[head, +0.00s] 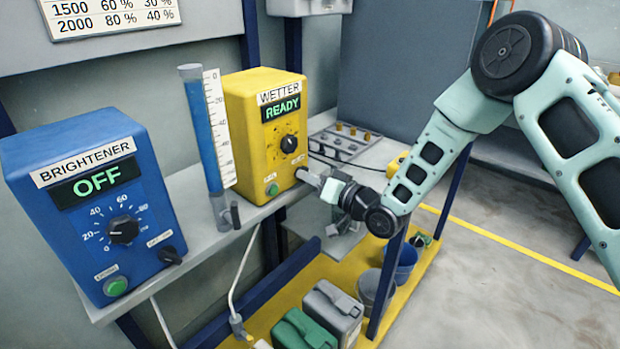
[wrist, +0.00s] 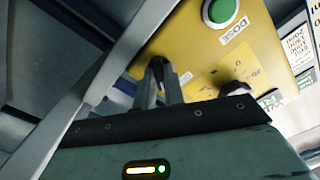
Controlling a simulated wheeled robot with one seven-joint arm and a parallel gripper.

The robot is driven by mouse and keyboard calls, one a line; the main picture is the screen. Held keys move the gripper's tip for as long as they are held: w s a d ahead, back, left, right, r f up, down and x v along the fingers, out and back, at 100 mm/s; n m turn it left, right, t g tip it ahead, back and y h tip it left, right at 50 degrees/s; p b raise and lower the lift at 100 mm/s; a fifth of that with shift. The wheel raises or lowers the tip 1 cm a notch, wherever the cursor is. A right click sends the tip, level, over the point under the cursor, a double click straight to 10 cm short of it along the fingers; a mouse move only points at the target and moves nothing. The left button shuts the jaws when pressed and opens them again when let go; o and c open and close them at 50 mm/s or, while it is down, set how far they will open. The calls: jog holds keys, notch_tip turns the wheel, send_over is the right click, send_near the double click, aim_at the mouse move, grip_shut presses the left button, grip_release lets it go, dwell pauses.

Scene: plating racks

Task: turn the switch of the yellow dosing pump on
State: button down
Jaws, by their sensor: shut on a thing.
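The yellow dosing pump (head: 262,150), labelled WETTER, stands on the shelf, and its display (head: 281,108) reads READY in green. A black dial (head: 289,144) and a green button (head: 272,189) are on its front. My gripper (head: 308,177) reaches in from the right to the lower right of that front. Its fingers are shut on the pump's switch, which they hide, so its handle's angle cannot be told. In the wrist view the closed fingers (wrist: 160,78) meet the yellow face beside the green DOSE button (wrist: 220,11); a dark knob (wrist: 235,88) shows partly behind my gripper.
A blue BRIGHTENER pump (head: 95,200) reading OFF stands at the left. A clear cylinder of blue liquid (head: 203,130) stands between the pumps. A rack of small parts (head: 345,140) lies behind to the right. Canisters (head: 330,310) and buckets (head: 400,262) stand below the shelf.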

dwell(0.3)
jog(key=c, duration=1.5)
grip_release()
jog(key=b+v, duration=0.1)
jog(key=v, duration=1.6)
jog(key=shift+s+d, duration=0.2)
jog(key=shift+r, duration=0.15)
